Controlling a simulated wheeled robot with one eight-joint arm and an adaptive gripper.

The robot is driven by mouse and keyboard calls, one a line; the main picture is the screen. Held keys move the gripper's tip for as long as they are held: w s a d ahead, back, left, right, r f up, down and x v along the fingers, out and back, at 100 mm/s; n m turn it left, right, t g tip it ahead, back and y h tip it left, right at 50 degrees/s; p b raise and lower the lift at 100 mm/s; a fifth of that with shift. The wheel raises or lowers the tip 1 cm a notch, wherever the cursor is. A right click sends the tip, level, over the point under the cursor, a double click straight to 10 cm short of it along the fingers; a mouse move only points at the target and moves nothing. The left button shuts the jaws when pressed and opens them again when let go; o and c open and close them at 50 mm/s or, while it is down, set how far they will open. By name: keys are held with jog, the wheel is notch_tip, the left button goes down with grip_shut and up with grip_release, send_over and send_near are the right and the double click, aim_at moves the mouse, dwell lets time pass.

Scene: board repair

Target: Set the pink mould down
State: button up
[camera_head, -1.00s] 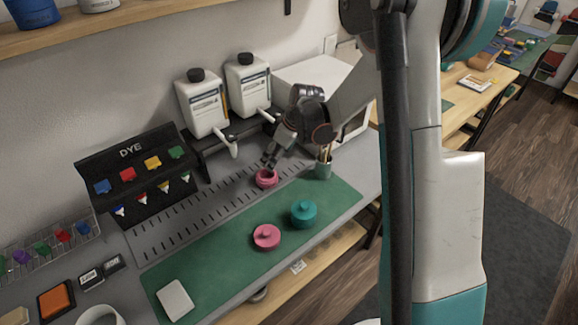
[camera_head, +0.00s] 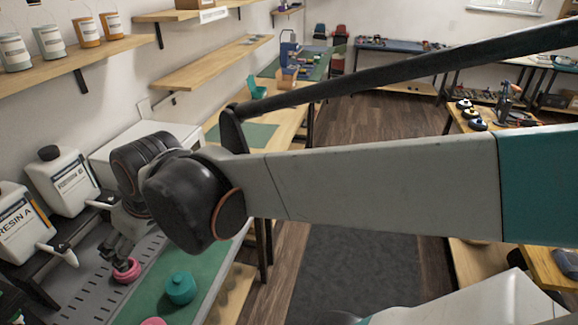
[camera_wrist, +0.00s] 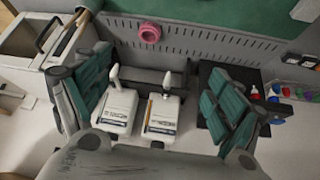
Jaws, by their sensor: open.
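The pink mould (camera_head: 126,271) is a ring with a hole. It stands on the grey slotted strip of the bench, beside the green mat. The wrist view also shows the mould (camera_wrist: 149,33), near the top edge and apart from the fingers. My gripper (camera_head: 117,256) is just above and behind the mould in the head view. In the wrist view my gripper (camera_wrist: 152,72) is open, with its teal-padded fingers wide apart and nothing between them. The arm's wrist hides part of the bench.
A teal lidded pot (camera_head: 180,288) stands on the green mat (camera_head: 150,296). Another pink piece (camera_head: 153,321) is cut off by the bottom edge. White resin bottles (camera_head: 66,181) stand behind the gripper. The wrist view shows a black dye rack (camera_wrist: 212,75) and a white box (camera_wrist: 30,42).

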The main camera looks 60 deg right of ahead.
jog(key=s+m+t, duration=0.1)
jog(key=s, duration=0.6)
jog(key=shift+s+f+m+h, duration=0.25)
jog(key=shift+s+m+h, duration=0.05)
jog(key=shift+m, duration=0.1)
dwell(0.7)
